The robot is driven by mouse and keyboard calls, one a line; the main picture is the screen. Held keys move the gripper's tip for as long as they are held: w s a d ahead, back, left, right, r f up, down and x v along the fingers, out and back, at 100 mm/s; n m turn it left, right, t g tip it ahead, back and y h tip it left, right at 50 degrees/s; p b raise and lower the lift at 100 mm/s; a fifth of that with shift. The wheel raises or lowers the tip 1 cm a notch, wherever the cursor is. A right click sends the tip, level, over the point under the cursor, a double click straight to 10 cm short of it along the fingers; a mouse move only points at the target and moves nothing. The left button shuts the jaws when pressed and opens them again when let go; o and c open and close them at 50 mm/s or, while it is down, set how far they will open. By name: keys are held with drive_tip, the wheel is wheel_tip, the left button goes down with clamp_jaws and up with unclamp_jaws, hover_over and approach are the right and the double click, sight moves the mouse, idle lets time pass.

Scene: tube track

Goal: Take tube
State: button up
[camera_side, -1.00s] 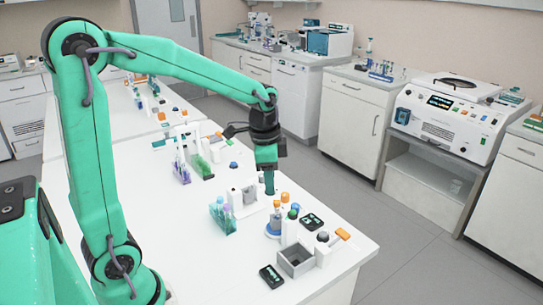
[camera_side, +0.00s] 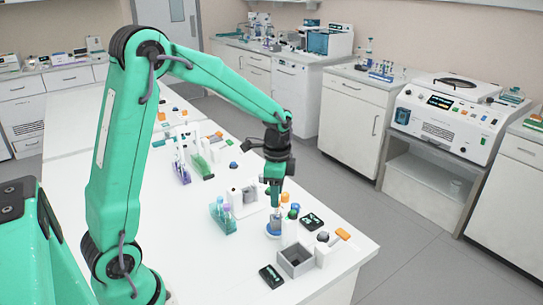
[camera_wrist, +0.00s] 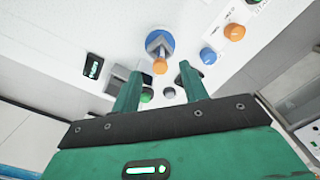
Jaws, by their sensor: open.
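A tube with an orange cap (camera_wrist: 159,66) stands in a grey holder on a round blue base (camera_wrist: 158,41). The blue base also shows in the side view (camera_side: 272,232), near the front of the bench. My gripper (camera_side: 275,204) points down just above this base in the side view. In the wrist view my gripper (camera_wrist: 160,72) has its two green fingers spread apart. The orange cap appears between the fingertips, with clear gaps on both sides. I cannot tell how far below the fingertips the cap is. The tube's body is largely hidden.
Close by are a grey open box (camera_side: 296,262), a black display pad (camera_side: 312,221), another pad (camera_side: 271,277) and an orange-topped piece (camera_side: 343,234). A teal rack with tubes (camera_side: 222,218) stands to the left. The bench's front left area is clear.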

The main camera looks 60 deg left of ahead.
sight(277, 215)
drive_tip(key=shift+f, duration=0.2)
drive_tip(key=shift+d+f, duration=0.1)
drive_tip(key=shift+f, duration=2.4)
drive_tip(key=shift+c, duration=0.2)
drive_tip(key=c, duration=0.8)
